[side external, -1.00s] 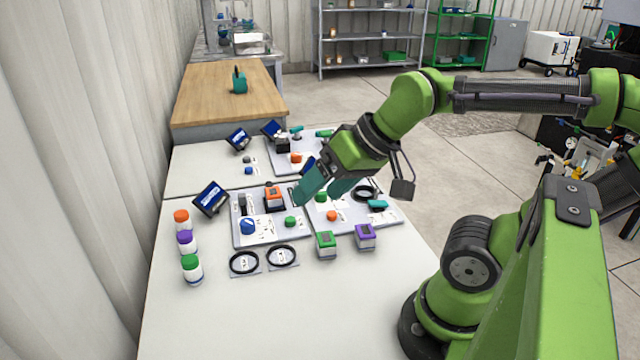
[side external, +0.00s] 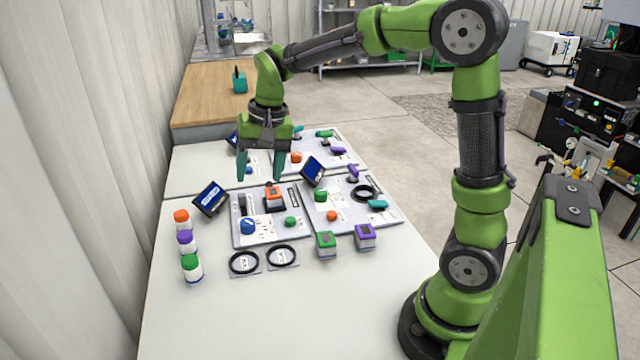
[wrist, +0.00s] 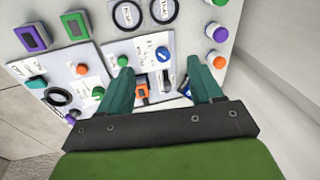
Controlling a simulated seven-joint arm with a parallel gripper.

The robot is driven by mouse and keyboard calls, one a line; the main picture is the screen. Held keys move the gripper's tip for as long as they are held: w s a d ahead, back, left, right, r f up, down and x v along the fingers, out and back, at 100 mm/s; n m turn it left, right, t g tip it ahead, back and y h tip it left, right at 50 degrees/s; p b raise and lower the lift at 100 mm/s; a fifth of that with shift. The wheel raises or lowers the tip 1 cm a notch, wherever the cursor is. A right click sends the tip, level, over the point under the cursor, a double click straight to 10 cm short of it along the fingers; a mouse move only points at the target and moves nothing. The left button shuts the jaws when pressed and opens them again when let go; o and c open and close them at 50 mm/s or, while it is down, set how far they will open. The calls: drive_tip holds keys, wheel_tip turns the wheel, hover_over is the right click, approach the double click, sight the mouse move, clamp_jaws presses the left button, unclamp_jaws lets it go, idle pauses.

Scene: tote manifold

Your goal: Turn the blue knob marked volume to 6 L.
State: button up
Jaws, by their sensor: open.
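The blue knob (side external: 249,227) sits at the front left of a light panel (side external: 268,238), with a white marking on its top. It also shows in the wrist view (wrist: 162,54), ahead of and between my fingertips. Its label and scale are too small to read. My gripper (side external: 260,170) points down with its two teal fingers apart and nothing between them. It is above the table, behind the blue knob in the side view, and does not touch it. The fingers also show in the wrist view (wrist: 159,68).
The panel also carries an orange block (side external: 274,196) and a green button (side external: 290,222). A second panel (side external: 345,223) adjoins on the right. A tilted display (side external: 210,199) stands left. Several capped jars (side external: 187,240) line the left side.

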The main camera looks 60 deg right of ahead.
sight(247, 222)
drive_tip(key=w+d+f+m+g+h, duration=0.1)
drive_tip(key=w+d+f+m+g, duration=0.15)
drive_tip(key=w+m, duration=0.45)
drive_tip(key=shift+n+t, duration=0.35)
drive_tip(key=shift+n, duration=0.15)
drive_tip(key=f, duration=0.5)
drive_tip(key=w+f, duration=0.1)
drive_tip(key=f, duration=0.4)
drive_tip(key=w+f, duration=0.1)
drive_tip(key=f, duration=0.5)
drive_tip(key=shift+d, duration=0.35)
drive_tip(key=c, duration=1.1)
drive_tip(key=shift+o, duration=0.2)
